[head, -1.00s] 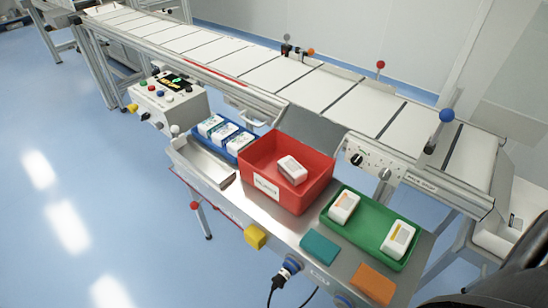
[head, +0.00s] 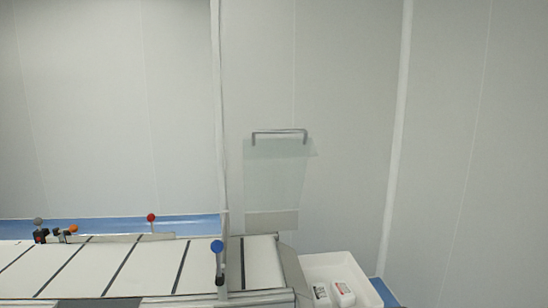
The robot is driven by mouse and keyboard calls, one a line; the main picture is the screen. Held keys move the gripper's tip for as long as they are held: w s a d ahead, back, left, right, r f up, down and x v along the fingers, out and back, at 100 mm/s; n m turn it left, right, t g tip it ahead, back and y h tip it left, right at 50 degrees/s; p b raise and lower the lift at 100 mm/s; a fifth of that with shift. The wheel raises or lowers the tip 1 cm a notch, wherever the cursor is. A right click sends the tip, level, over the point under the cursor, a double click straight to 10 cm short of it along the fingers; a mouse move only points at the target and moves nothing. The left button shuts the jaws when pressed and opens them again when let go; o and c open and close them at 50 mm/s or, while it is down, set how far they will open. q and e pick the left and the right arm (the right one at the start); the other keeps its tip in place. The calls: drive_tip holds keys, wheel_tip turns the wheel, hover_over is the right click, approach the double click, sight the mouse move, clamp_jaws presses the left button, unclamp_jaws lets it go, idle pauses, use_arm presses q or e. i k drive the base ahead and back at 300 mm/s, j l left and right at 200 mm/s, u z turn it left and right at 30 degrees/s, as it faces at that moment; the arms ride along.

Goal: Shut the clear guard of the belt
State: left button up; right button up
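The clear guard (head: 275,178) stands raised, upright above the right end of the belt. A grey bar handle (head: 279,134) runs along its top edge. The belt (head: 140,266) is white with dark cross lines and runs along the bottom of the head view, ending below the guard. Neither of my grippers is in view.
A blue-knobbed lever (head: 218,262) stands at the belt's near side, left of the guard. A red-knobbed post (head: 151,220) is at the far side. A white bin (head: 352,272) with white packs (head: 342,294) is right of the belt's end. Pale walls (head: 450,120) stand behind.

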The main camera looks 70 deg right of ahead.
sight(255, 132)
drive_tip(key=z, duration=2.5)
